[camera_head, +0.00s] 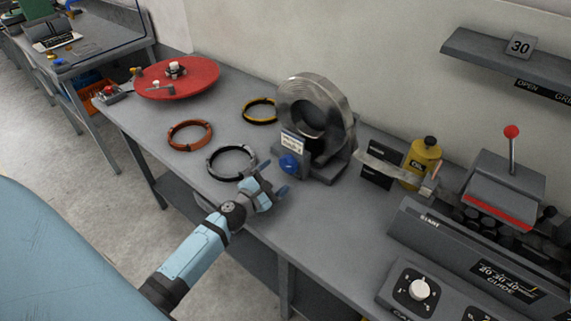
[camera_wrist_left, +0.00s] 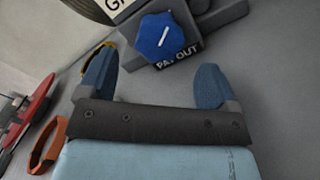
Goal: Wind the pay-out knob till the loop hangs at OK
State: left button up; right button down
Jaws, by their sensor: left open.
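The blue pay-out knob (camera_head: 289,164) sits low on the front of the coil stand, below a white label. In the left wrist view the knob (camera_wrist_left: 163,37) has a white line on its face and a "PAY OUT" plate (camera_wrist_left: 180,54) beneath. My left gripper (camera_head: 272,179) is open and empty, just short of the knob, with its two blue fingers (camera_wrist_left: 156,76) apart and not touching it. A big grey metal coil (camera_head: 316,105) stands on the holder. A metal strip (camera_head: 395,173) runs right from it, past a dark panel (camera_head: 379,165); its OK mark cannot be read.
On the bench lie a black ring (camera_head: 232,148), an orange ring (camera_head: 190,122) and a yellow-black ring (camera_head: 247,113). A red disc (camera_head: 178,84) is at the far left. A yellow oil can (camera_head: 421,168) and a grey machine (camera_head: 470,250) stand right.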

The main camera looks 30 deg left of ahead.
aim_at(287, 166)
pick_arm(q)
jog(key=w, duration=0.5)
jog(key=shift+w+d, duration=0.15)
jog(key=shift+d, duration=0.1)
jog(key=c, duration=0.9)
